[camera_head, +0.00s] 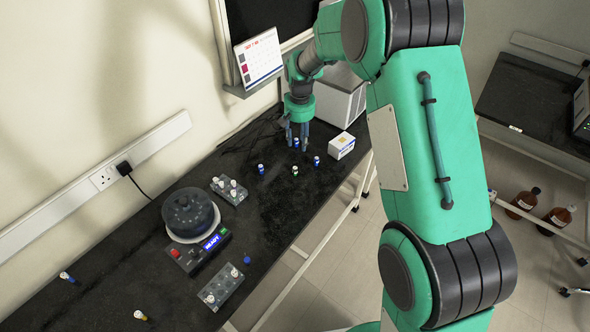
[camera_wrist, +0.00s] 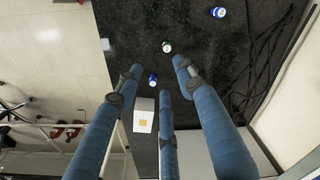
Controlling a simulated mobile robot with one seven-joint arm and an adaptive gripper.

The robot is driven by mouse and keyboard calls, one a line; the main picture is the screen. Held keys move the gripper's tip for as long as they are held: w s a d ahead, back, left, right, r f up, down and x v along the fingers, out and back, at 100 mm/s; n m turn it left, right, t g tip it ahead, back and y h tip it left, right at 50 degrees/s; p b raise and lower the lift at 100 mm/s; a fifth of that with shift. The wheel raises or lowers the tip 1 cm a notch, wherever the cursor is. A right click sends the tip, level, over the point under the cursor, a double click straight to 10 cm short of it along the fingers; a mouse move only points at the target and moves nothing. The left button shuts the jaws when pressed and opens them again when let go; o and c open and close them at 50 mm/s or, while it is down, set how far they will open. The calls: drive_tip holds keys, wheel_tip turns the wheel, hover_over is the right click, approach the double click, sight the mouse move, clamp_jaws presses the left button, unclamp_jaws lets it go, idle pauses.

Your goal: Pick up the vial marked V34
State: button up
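No label reads as V34 at this size, so I cannot tell which vial it is. Upright vials near my gripper (camera_head: 298,140) are a blue-marked one (camera_head: 261,169), a white-capped one (camera_head: 295,170), a blue-marked one (camera_head: 316,160) by the white box, and a small blue-and-white one (camera_head: 296,143) at the fingers. The wrist view shows a blue-marked vial (camera_wrist: 153,79), a white-capped one (camera_wrist: 167,47) and another blue-marked one (camera_wrist: 218,12). My gripper's three fingers (camera_wrist: 160,82) are spread open above the bench, holding nothing visible.
A white box (camera_head: 341,145) stands by the bench's front edge. Racks with vials (camera_head: 229,190) (camera_head: 221,287) and a round dark-lidded device (camera_head: 190,214) with a control box (camera_head: 202,248) are further left. Two more vials (camera_head: 67,277) (camera_head: 140,315) lie far left. Dark cables (camera_wrist: 268,65) lie near the wall.

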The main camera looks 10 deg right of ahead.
hover_over(295, 168)
wheel_tip(295, 168, down, 5)
drive_tip(key=shift+r+p, duration=0.1)
drive_tip(key=shift+p, duration=0.2)
drive_tip(key=shift+f+b, duration=0.55)
drive_tip(key=shift+f, duration=3.75)
drive_tip(key=shift+w+f+b, duration=0.1)
drive_tip(key=shift+f+b, duration=0.4)
drive_tip(key=shift+f, duration=2.1)
drive_tip(key=c, duration=0.9)
